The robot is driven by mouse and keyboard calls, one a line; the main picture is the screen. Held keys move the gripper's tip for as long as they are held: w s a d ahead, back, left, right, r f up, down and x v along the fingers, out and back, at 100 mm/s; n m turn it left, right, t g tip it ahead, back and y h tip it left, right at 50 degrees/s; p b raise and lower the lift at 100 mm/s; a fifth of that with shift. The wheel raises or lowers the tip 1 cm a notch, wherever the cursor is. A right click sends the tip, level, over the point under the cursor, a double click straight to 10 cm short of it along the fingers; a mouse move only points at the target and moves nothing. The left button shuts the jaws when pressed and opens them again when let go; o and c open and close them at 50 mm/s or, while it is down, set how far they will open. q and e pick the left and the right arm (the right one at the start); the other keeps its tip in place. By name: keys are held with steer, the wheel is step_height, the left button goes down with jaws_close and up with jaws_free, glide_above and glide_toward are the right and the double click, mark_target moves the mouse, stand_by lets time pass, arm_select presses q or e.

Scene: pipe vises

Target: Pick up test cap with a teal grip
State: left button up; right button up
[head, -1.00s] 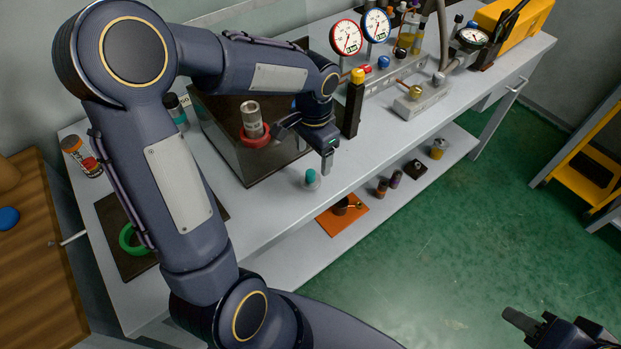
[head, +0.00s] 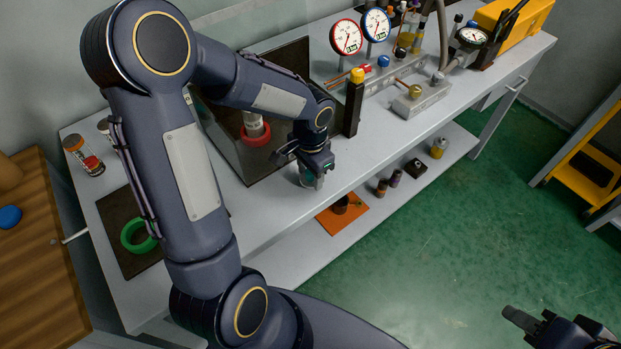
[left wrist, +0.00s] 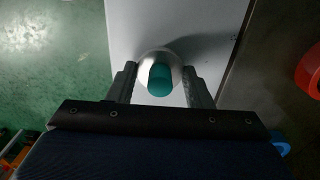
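The test cap (left wrist: 160,78) has a teal grip on a pale round base and stands on the bench near its front edge. In the head view the cap (head: 309,177) is mostly hidden by my left gripper. My left gripper (head: 314,176) points down over the cap. In the left wrist view my left gripper (left wrist: 157,82) is open, with one finger on each side of the cap and small gaps visible. My right gripper (head: 520,322) is at the lower right, over the floor and away from the bench; whether it is open is unclear.
A red ring (head: 256,135) around a grey cylinder stands on a dark mat left of my left gripper. A black post with a yellow top (head: 355,100) stands close on the right. The bench's front edge (head: 345,197) is near. A green ring (head: 137,236) lies farther left.

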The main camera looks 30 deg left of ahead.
arm_select(q)
steer(key=c, duration=0.3)
steer(key=shift+r, duration=0.15)
